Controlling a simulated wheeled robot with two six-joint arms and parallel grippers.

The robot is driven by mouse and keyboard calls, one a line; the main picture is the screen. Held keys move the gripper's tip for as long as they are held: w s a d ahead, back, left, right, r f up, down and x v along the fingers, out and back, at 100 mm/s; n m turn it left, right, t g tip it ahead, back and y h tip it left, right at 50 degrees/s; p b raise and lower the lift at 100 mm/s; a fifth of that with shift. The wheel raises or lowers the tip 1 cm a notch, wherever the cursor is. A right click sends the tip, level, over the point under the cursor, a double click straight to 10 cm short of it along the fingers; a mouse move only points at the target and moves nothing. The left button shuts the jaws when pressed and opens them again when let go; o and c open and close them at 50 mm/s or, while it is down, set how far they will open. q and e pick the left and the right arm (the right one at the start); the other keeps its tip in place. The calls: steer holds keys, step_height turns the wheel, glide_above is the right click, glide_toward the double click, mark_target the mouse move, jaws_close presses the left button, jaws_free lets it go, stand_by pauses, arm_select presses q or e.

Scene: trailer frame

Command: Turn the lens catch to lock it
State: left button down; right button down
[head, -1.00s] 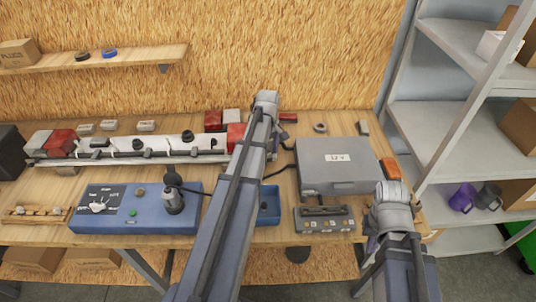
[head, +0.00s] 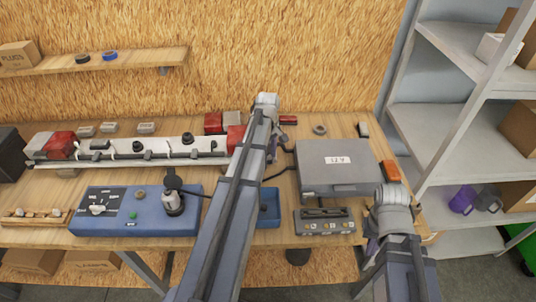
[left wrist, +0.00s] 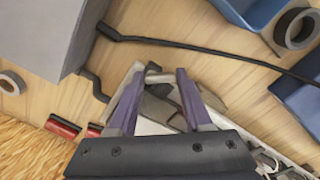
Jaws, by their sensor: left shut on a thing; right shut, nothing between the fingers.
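The long white trailer light board (head: 150,150) lies along the back of the bench, with a red lens at its left end (head: 62,144) and another at its right end (head: 236,138). My left arm crosses in front of the right end, and its gripper is mostly hidden in the head view. In the left wrist view my left gripper (left wrist: 156,84) has its purple fingers shut on a small grey part (left wrist: 162,92), apparently the lens catch; its turned angle is unclear. My right gripper (head: 370,246) is shut and empty at the bench's front right, partly hidden by its wrist.
A grey case (head: 336,165) stands right of my left arm, with a switch panel (head: 324,220) in front. A blue tester box (head: 135,210) with a dial and a blue tray (head: 269,205) lie in front. A black cable (left wrist: 200,46) runs close by my left gripper.

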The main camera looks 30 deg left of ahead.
arm_select(q)
steer(key=m, duration=0.4)
steer(key=shift+a, duration=0.25)
steer(key=shift+w+a+m, duration=0.1)
steer(key=shift+a+m, duration=0.05)
steer(key=shift+m, duration=1.85)
steer(key=shift+c, duration=1.7)
jaws_free()
steer(key=shift+w, duration=0.1)
